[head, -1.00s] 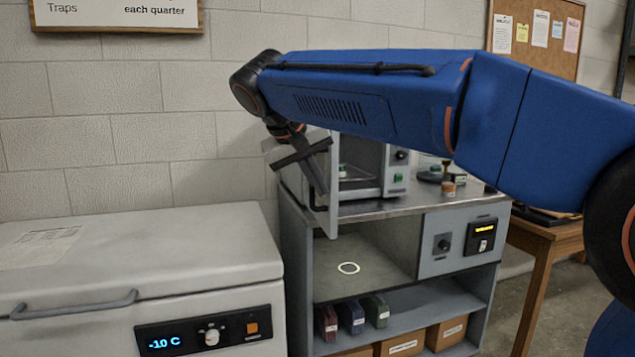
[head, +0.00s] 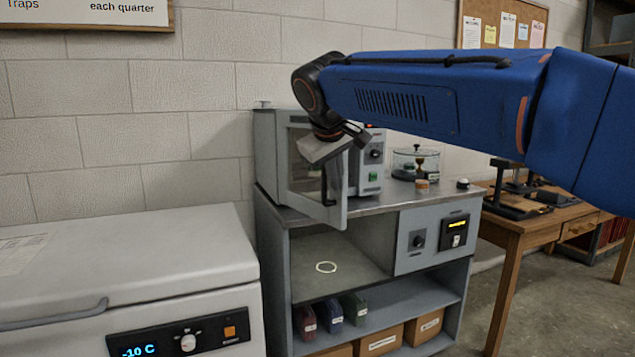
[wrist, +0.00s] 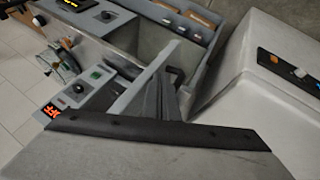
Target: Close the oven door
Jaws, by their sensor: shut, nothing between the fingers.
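The grey oven (head: 266,150) stands on the metal-topped cabinet. Its door (head: 340,190) is ajar, swung out toward me with its free edge at the right, past the cabinet's front edge. A dark handle (head: 325,187) shows on the door. My gripper (head: 354,134) is at the upper part of the door, shut and empty; its fingertips are largely hidden in the head view. In the wrist view, the dark fingers (wrist: 163,98) lie close beside the pale door edge (wrist: 143,80). I cannot tell whether they touch it.
The oven's control panel (head: 373,160) is right of the door. A glass vessel (head: 416,160) and small items stand on the cabinet top (head: 385,202) farther right. A white chest freezer (head: 120,250) is at the left. A wooden table (head: 510,225) stands at the right.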

